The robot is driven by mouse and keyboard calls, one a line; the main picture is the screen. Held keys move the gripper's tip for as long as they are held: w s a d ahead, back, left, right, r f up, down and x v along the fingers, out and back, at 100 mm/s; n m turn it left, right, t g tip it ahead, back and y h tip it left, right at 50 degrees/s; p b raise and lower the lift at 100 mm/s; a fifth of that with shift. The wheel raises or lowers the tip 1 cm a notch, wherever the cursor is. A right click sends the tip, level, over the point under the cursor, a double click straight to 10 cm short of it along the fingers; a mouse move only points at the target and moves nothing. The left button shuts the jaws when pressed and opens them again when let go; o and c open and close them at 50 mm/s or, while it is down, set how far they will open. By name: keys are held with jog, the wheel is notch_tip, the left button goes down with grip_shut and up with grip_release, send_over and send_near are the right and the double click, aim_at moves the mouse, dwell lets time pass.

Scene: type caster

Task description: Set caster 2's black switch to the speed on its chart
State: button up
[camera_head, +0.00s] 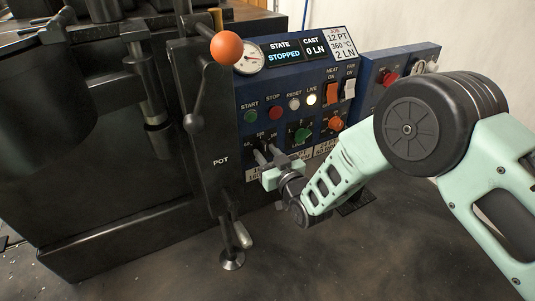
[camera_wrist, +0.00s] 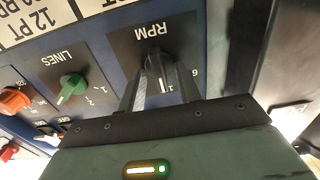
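The black RPM switch (camera_wrist: 157,65) sits on a dark plate on the blue panel, seen upside down in the wrist view. A white mark on it runs downward in that picture; the numbers around it are partly hidden. My gripper (camera_wrist: 158,84) has one finger on each side of the switch, apart from each other; whether they touch it is unclear. In the head view my gripper (camera_head: 264,154) reaches the panel's lower left, and the switch is mostly hidden behind the fingers. The chart label (camera_head: 254,174) under it is partly covered by my gripper.
A green LINES knob (camera_wrist: 72,86) and an orange knob (camera_wrist: 15,100) are beside the switch. The screen (camera_head: 284,52) reads STOPPED. The job card (camera_head: 342,43) reads 12 PT, 360 °C, 2 LN. The orange-balled POT lever (camera_head: 227,48) stands close left of my gripper.

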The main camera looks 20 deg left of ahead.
jog(key=p+v, duration=0.3)
jog(key=v, duration=1.4)
jog(key=shift+s, duration=0.2)
jog(key=shift+d, duration=0.1)
notch_tip(320, 180, up, 9)
jog(key=d+m+g+h, duration=0.1)
jog(key=d+g+h, duration=0.2)
jog(key=g+h, duration=0.15)
jog(key=s+d+r+m+g+h, duration=0.1)
jog(key=s+d+r+g+h, duration=0.3)
jog(key=s+d, duration=0.55)
jog(key=s+d+r+g+h, duration=0.3)
jog(key=s+d+r+h, duration=0.25)
jog(key=s+d, duration=0.4)
notch_tip(320, 180, up, 26)
jog(key=p, duration=2.6)
jog(key=shift+d+y, duration=0.35)
jog(key=shift+y, duration=0.05)
